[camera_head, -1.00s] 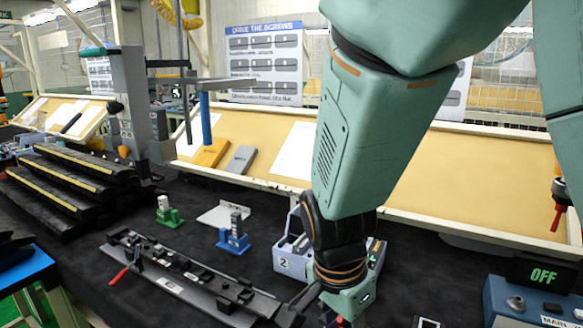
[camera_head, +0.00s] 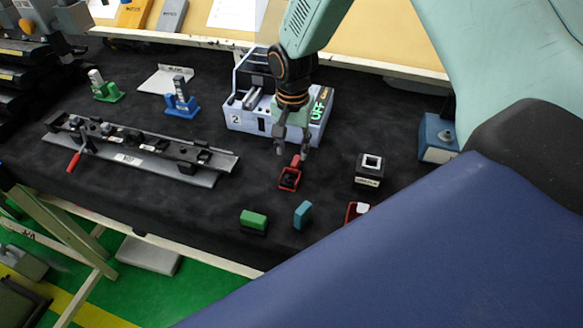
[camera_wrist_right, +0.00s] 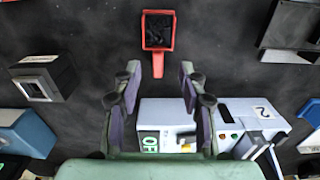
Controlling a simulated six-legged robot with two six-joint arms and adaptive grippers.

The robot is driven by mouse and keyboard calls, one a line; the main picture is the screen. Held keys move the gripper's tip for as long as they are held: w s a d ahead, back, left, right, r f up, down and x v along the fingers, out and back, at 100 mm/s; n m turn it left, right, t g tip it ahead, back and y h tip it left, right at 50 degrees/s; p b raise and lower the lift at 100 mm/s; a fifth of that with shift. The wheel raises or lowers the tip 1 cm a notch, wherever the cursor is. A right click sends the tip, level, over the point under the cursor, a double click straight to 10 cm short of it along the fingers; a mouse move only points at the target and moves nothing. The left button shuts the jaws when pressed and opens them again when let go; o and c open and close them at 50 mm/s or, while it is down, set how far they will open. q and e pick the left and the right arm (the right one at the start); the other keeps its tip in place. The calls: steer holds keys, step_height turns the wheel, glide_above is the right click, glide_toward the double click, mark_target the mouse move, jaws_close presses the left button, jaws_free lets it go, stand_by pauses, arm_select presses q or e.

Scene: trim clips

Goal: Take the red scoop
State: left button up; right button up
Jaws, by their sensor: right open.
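The red scoop (camera_head: 289,180) lies on the black table mat in front of the grey machine, with dark contents in its square pan. Its short handle points toward the machine. In the right wrist view the scoop (camera_wrist_right: 158,32) is at top centre, handle toward me. My right gripper (camera_head: 293,150) points down just behind the scoop. In the wrist view its open fingers (camera_wrist_right: 160,72) stand on either side of the handle end, with space between. I cannot tell how high the tips are above the mat. My left gripper is not in view.
The grey machine (camera_head: 246,117) marked 2 stands right behind the gripper. A dark box with a white-framed opening (camera_head: 370,168) is to the right. Green (camera_head: 253,220) and teal (camera_head: 302,214) blocks lie nearer the front edge. A long rail fixture (camera_head: 140,148) is at left.

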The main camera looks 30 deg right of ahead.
mark_target(295, 161)
steer(key=f, duration=0.2)
steer(key=d+f, duration=0.1)
steer(key=f, duration=0.2)
steer(key=shift+w+d+f, duration=0.2)
steer(key=shift+w+f, duration=0.15)
steer(key=shift+w, duration=0.05)
steer(key=shift+f, duration=0.4)
steer(key=shift+s+a+f, duration=0.1)
steer(key=shift+s+a, duration=0.05)
steer(key=shift+s, duration=0.05)
steer(key=shift+c, duration=0.3)
steer(key=shift+w+f, duration=0.15)
steer(key=shift+w, duration=0.05)
steer(key=c, duration=0.3)
steer(key=shift+s, duration=0.15)
jaws_close()
